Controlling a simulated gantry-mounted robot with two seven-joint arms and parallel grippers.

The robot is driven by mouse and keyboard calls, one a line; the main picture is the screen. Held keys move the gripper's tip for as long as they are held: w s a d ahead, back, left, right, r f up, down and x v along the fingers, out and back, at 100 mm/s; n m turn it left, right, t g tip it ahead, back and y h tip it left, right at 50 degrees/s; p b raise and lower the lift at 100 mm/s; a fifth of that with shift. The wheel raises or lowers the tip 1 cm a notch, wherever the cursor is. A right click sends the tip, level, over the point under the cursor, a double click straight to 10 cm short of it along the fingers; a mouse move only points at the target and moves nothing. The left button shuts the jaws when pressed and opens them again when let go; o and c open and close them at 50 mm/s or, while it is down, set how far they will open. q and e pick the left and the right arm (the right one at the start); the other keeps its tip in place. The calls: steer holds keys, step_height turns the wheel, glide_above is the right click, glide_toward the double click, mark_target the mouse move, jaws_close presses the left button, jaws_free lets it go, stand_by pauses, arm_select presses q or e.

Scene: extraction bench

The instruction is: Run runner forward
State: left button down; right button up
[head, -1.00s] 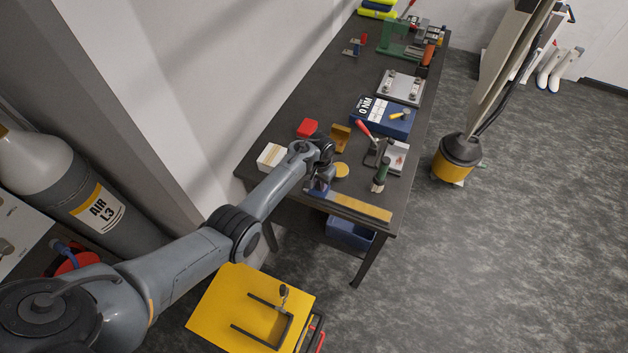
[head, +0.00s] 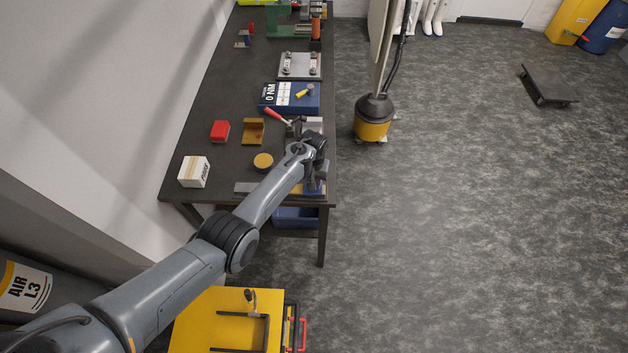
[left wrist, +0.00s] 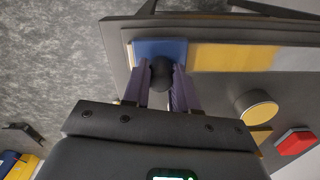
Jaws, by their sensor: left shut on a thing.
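The runner is a blue block (head: 319,188) on a flat rail (head: 246,188) along the table's near edge. In the left wrist view the blue runner (left wrist: 150,48) sits near one end of the rail, with the rail's yellow stretch (left wrist: 225,57) beside it. A dark round knob (left wrist: 161,74) stands on the runner. My left gripper (left wrist: 161,84) is shut on this knob, one finger on each side. In the head view my left gripper (head: 314,182) is at the rail's right end, and my arm hides much of the rail. My right gripper is not in view.
Behind the rail are a yellow round disc (head: 263,160), a white box (head: 194,172), a red block (head: 220,131), an ochre bracket (head: 253,131) and a red-handled clamp (head: 278,117). A blue bin (head: 296,217) is below the table.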

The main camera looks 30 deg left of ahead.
arm_select(q)
steer(key=shift+d, duration=0.15)
steer(key=c, duration=1.2)
jaws_free()
steer(key=shift+w, duration=0.1)
steer(key=o, duration=0.3)
steer(key=shift+w+d, duration=0.1)
steer(key=shift+d, duration=0.05)
steer(key=shift+r, duration=0.6)
step_height(320, 180, up, 10)
steer(key=shift+f+p, duration=0.15)
steer(key=shift+p, duration=0.25)
steer(key=shift+f, duration=0.1)
